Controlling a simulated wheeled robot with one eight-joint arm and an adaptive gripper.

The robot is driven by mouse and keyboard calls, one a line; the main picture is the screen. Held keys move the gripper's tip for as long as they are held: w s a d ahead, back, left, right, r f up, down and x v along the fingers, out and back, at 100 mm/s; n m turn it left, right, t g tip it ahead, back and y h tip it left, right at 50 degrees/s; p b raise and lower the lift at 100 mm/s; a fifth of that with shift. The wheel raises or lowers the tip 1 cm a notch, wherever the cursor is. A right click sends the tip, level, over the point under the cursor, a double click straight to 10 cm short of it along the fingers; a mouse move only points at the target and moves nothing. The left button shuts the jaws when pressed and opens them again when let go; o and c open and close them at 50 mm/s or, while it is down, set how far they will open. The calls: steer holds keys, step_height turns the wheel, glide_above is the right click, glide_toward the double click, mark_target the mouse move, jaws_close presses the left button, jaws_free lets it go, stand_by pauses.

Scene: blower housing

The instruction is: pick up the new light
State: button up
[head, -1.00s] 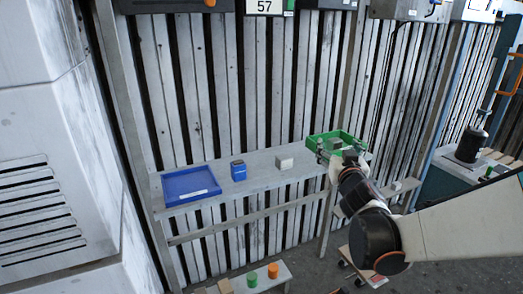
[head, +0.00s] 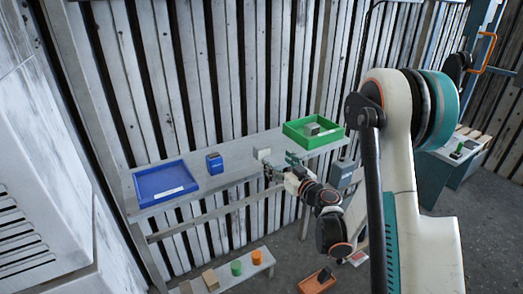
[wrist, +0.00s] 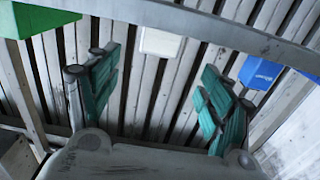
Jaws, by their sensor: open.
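No thing in view is clearly marked as the new light, so I cannot tell which one it is. A small white block (head: 262,155) stands on the shelf between a blue box (head: 214,163) and the green tray. My gripper (head: 272,170) is at the shelf's front edge, just below and right of the white block in the head view. In the wrist view my gripper (wrist: 160,75) is open and empty, its teal fingers apart. There the white block (wrist: 161,42) shows between and beyond the fingertips, apart from them. A grey block (head: 312,128) lies in the green tray.
The shelf (head: 235,175) also bears a blue tray (head: 150,198) at left and the green tray (head: 300,145) at right. A low bench below holds a brown block (head: 210,280), a green cylinder (head: 236,268) and an orange cylinder (head: 257,257). An orange tray (head: 317,282) is on the floor.

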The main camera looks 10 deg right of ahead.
mark_target(265, 149)
steer(key=b+x, duration=0.1)
steer(key=x, duration=0.4)
steer(key=shift+w+a, duration=0.15)
steer(key=shift+w, duration=0.2)
steer(key=shift+r+b+x, duration=0.2)
steer(key=shift+b+x, duration=1.05)
steer(key=shift+x, duration=1.65)
steer(key=c, duration=1.2)
